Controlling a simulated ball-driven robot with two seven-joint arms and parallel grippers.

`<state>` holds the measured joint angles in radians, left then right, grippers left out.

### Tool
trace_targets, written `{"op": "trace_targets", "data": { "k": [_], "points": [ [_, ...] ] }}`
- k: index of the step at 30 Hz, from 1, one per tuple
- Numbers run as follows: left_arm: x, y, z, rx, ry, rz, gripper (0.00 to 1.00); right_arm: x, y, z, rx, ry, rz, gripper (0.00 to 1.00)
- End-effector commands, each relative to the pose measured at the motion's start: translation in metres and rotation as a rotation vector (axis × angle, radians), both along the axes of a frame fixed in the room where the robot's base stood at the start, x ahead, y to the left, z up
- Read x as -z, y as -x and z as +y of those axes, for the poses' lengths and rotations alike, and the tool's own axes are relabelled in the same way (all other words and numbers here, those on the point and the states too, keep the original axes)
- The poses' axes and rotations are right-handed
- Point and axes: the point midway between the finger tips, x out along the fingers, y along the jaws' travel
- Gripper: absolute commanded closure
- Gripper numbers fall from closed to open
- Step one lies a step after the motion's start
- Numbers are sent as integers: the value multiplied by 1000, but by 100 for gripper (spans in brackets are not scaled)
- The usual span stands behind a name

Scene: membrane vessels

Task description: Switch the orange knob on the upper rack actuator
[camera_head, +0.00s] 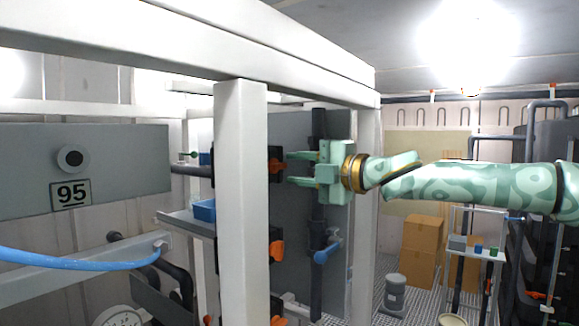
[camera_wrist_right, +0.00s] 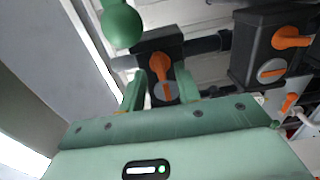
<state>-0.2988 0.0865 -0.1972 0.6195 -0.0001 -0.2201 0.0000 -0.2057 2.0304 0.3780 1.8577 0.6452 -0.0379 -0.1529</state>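An orange knob (camera_head: 275,165) sits on a dark actuator at the upper level of the rack, partly hidden behind a white post in the head view. My right gripper (camera_head: 290,168) points left at this knob, with its two green fingers apart. In the right wrist view the orange knob (camera_wrist_right: 161,66) on the black actuator (camera_wrist_right: 150,45) shows between the fingers of my right gripper (camera_wrist_right: 161,92). The fingers look open, and I cannot tell whether they touch the knob. My left gripper is not in view.
A white post (camera_head: 242,200) stands just left of the upper knob. Another orange knob (camera_head: 277,250) sits lower on the rack. In the wrist view, a green ball (camera_wrist_right: 122,26) hangs near the actuator, and a second black actuator (camera_wrist_right: 258,50) with orange handles stands to the right.

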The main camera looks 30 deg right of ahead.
Motion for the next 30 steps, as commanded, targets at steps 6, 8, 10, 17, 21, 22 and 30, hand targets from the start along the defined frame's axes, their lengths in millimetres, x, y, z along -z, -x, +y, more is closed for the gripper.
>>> {"op": "trace_targets", "data": {
  "k": [6, 8, 10, 17, 21, 22, 30],
  "points": [
    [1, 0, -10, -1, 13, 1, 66, 1, -18, 8, -1, 3, 1, 67],
    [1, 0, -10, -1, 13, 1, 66, 0, -20, 9, -1, 2, 0, 67],
    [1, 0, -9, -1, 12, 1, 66, 0, -22, 9, -1, 1, 1, 67],
    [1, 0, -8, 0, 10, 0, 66, -1, -22, 10, -2, 2, -1, 67],
    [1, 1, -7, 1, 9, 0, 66, 0, -22, 10, -2, 2, -1, 98],
    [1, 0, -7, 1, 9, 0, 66, 0, -22, 10, -2, 2, -1, 100],
    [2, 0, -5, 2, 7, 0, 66, 0, -22, 10, -2, 11, -5, 100]
  ]
}}
